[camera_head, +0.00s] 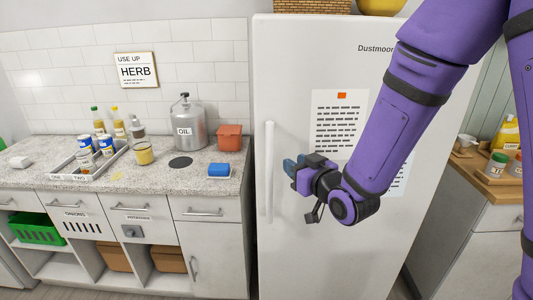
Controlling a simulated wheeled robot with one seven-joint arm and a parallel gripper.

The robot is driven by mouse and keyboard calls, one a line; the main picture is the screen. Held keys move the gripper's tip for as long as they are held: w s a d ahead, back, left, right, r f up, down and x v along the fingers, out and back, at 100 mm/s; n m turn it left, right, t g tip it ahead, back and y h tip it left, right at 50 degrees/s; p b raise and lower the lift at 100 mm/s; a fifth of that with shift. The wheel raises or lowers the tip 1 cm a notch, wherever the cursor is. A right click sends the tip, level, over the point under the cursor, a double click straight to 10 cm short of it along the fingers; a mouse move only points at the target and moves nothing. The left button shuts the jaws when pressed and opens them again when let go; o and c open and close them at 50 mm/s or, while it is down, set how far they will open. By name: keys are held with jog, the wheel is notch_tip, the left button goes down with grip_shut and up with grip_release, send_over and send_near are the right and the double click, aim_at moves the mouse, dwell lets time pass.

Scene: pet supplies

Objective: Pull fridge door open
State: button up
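The white fridge door (300,245) fills the middle of the view and looks closed. Its long white vertical handle (269,190) runs along the door's left edge. My gripper (287,165), with blue fingertips, is in front of the door, just right of the handle's upper half. The fingers point left toward the handle, and a small gap shows between them and it. How far apart the fingers are is too small to tell. My purple arm hides part of the door's right side and its printed sheets (337,115).
Left of the fridge is a granite counter (60,150) with an oil can (188,125), a terracotta pot (229,136), a blue sponge (219,170) and a tray (92,172). A wooden-topped counter (485,180) stands at the right. A basket (312,6) sits on the fridge.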

aim_at(272, 157)
jog(key=shift+y, duration=0.6)
jog(key=x, duration=0.7)
jog(key=a+f+x, duration=0.1)
jog(key=x, duration=0.3)
jog(key=shift+s+a, duration=0.15)
jog(key=shift+s, duration=0.15)
jog(key=shift+c, duration=0.5)
grip_shut()
